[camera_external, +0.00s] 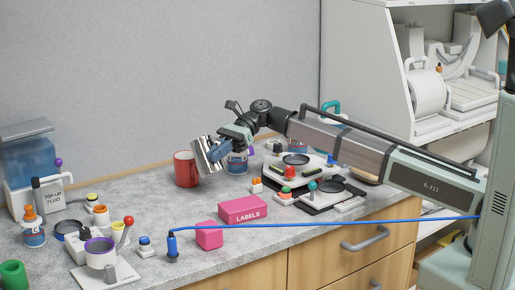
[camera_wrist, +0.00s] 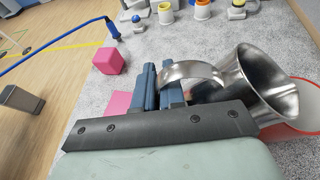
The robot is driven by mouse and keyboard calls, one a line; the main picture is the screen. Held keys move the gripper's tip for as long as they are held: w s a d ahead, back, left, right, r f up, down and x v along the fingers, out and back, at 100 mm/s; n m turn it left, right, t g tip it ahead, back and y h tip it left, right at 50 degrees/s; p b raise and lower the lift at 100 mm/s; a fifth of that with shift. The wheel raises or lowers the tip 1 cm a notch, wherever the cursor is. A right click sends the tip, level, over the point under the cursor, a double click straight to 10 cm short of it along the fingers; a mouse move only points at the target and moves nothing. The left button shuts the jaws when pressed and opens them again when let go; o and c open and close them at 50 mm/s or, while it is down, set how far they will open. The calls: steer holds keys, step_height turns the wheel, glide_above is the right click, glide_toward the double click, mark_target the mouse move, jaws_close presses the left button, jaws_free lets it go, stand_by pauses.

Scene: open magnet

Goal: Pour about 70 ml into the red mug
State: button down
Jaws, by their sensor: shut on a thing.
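The red mug (camera_external: 185,170) stands upright on the grey counter at the left of my gripper in the external view. In the wrist view, part of its red rim and pale inside (camera_wrist: 303,118) shows at the right, behind a metal jug. My gripper (camera_external: 236,137) is shut on the handle of the shiny metal jug (camera_external: 207,156). The jug is tilted towards the mug, above and beside it. In the wrist view, the gripper fingers (camera_wrist: 158,88) close on the handle, and the jug (camera_wrist: 262,85) has its open mouth to the right. I cannot tell the liquid level or whether any flows.
A pink LABELS box (camera_external: 243,209) and a pink cube (camera_external: 209,236) lie near the front edge. A blue cable (camera_external: 330,222) crosses in front. A top-up fluid dispenser (camera_external: 32,165) stands at far left. Several small items crowd the left; the counter around the mug is fairly clear.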

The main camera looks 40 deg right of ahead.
mark_target(206, 146)
steer(key=w+r, duration=0.1)
steer(key=w+r+m+g, duration=0.1)
steer(key=r, duration=0.1)
steer(key=shift+a+m, duration=0.2)
steer(key=shift+m, duration=0.1)
steer(key=shift+w+m+g, duration=0.3)
steer(key=shift+m, duration=0.4)
steer(key=shift+w+r+m+g, duration=0.2)
steer(key=shift+r+m+g, duration=0.1)
steer(key=shift+r, duration=0.15)
steer(key=shift+w+r+m+g, duration=0.2)
steer(key=shift+r+m, duration=0.1)
steer(key=shift+r, duration=0.15)
steer(key=shift+w+a+m+g, duration=0.15)
steer(key=shift+w+m+g, duration=0.15)
steer(key=shift+w+m, duration=0.3)
steer(key=shift+w+a+r+m+g+y, duration=0.15)
steer(key=shift+w+r+m, duration=0.1)
steer(key=shift+w, duration=0.25)
steer(key=shift+w+r+m+g+y, duration=0.1)
steer(key=shift+w+r+m, duration=0.1)
steer(key=shift+w, duration=0.25)
steer(key=shift+w+a+r+m+g+y, duration=0.15)
steer(key=shift+w+r+m, duration=0.1)
steer(key=shift+w, duration=0.25)
stand_by(0.6)
steer(key=shift+d, duration=0.1)
